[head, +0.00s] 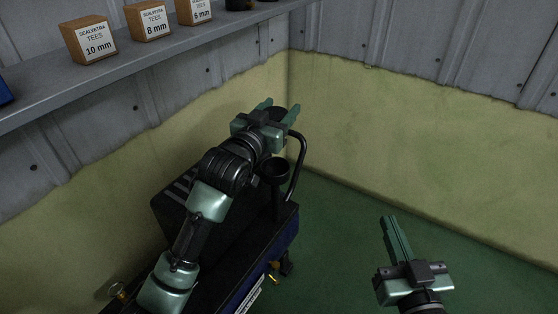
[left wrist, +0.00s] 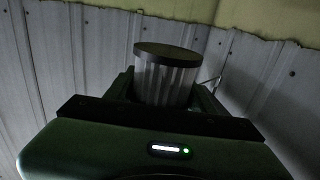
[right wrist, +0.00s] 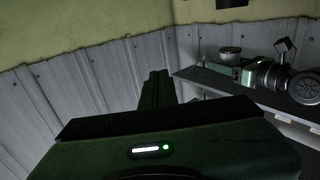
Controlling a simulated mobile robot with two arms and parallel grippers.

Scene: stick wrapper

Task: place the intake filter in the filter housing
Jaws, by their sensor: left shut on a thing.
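The intake filter (left wrist: 168,80) is a pale pleated cylinder with a dark end cap. It sits between the fingers of my left gripper (head: 279,112), which is shut on it. In the head view only the filter's dark end (head: 278,114) shows between the fingers. A black round cup (head: 273,168), seemingly the filter housing, stands on the black machine, below the left gripper and apart from the filter. The held filter (right wrist: 230,51) also shows in the right wrist view. My right gripper (head: 393,238) is empty, its fingers together, away to the right above the floor.
The black machine (head: 168,211) with a blue side stands against the wall in the corner. A curved black handle (head: 300,160) rises close to the cup's right. A grey shelf (head: 50,100) with several labelled boxes runs along the left wall. Green floor (head: 340,230) lies clear to the right.

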